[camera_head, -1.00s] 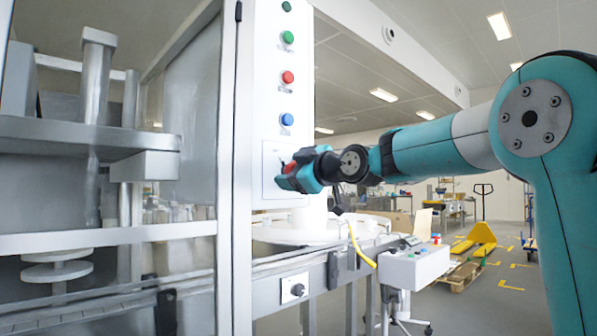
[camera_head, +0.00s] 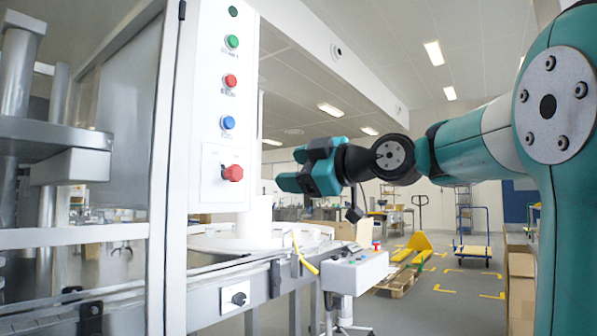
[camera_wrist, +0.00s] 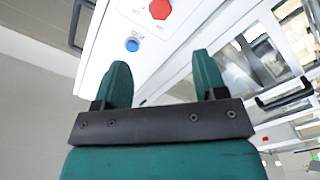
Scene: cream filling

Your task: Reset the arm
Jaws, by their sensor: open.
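My gripper (camera_head: 283,168) is at the end of my teal arm in the head view, to the right of the white control panel (camera_head: 210,110) and apart from it. In the wrist view my gripper (camera_wrist: 160,88) shows two teal fingers spread apart with nothing between them. The panel carries a green button (camera_head: 232,42), a red button (camera_head: 231,81), a blue button (camera_head: 228,122) and a red knob (camera_head: 233,173) lower down. In the wrist view a red button or knob (camera_wrist: 160,8) and a blue button (camera_wrist: 132,45) show beyond the fingers.
A metal machine frame (camera_head: 172,200) fills the left. A conveyor with a round white turntable (camera_head: 260,238) runs below my gripper. A white control box (camera_head: 355,270) stands at its right. A yellow pallet jack (camera_head: 413,247) and cardboard boxes (camera_head: 521,285) are farther right.

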